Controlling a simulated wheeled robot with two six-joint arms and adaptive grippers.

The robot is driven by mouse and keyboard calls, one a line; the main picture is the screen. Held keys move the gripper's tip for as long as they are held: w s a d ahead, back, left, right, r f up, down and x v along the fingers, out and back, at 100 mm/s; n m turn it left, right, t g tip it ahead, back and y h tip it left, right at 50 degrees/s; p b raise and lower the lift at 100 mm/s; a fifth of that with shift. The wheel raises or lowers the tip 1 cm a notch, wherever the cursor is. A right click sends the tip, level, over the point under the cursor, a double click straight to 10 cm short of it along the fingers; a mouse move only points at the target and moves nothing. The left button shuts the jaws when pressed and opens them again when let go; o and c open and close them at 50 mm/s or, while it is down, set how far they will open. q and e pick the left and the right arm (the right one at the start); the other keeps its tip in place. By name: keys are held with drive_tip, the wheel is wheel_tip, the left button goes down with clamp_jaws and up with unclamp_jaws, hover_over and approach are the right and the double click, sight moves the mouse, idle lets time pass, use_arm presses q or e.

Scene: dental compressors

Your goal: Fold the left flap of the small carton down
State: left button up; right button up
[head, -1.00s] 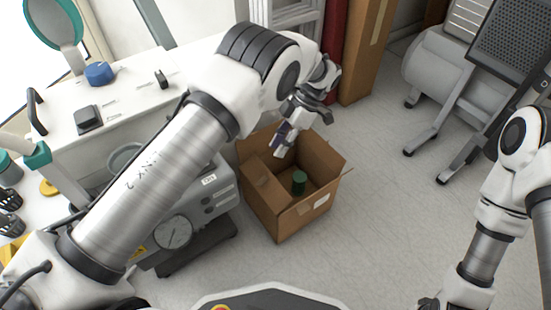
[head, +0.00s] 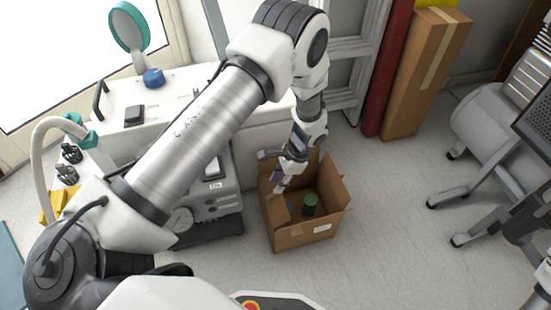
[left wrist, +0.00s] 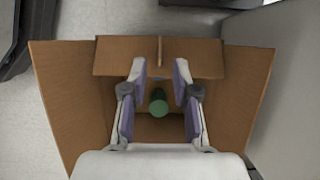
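The small open carton (head: 291,238) is brown cardboard and stands on the floor in the head view. A green cylinder (head: 310,204) stands inside it. My left gripper (head: 279,184) is over the carton's left part, pointing down. In the left wrist view, my left gripper (left wrist: 154,92) has its two purple-padded fingers apart with nothing between them; the green cylinder (left wrist: 158,103) shows beyond them. Flaps spread out at the left (left wrist: 72,100) and right (left wrist: 250,95) of that view. Contact between fingers and cardboard cannot be told. My right gripper is out of view.
A grey machine with a gauge (head: 216,205) stands close to the carton's left. A white cabinet (head: 170,95) is behind it. A tall brown box (head: 425,80) and a red column (head: 388,75) stand behind right.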

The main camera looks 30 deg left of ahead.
sight(272, 193)
use_arm(q)
drive_tip(key=b+x, duration=0.2)
drive_tip(key=x, duration=0.3)
drive_tip(key=shift+f, duration=0.35)
drive_tip(key=shift+a, duration=0.1)
clamp_jaws()
drive_tip(key=shift+w+d+f+g+y, duration=0.2)
drive_tip(key=shift+w+d+g+y, duration=0.1)
drive_tip(key=shift+g+y, duration=0.3)
drive_tip(key=shift+w+d+f+g+y+b, duration=0.15)
drive_tip(key=shift+f+g+y+b, duration=0.3)
drive_tip(key=shift+b, duration=0.3)
drive_tip(key=g+y+b, duration=0.1)
drive_tip(key=f+g+b, duration=0.1)
drive_tip(key=b, duration=0.1)
drive_tip(key=shift+w+d+y, duration=0.3)
drive_tip(key=shift+w+y, duration=0.05)
drive_tip(key=shift+w+d+r+g+b, duration=0.15)
drive_tip(key=shift+g+b, duration=0.3)
drive_tip(key=shift+b, duration=0.55)
drive_tip(key=shift+y, duration=0.4)
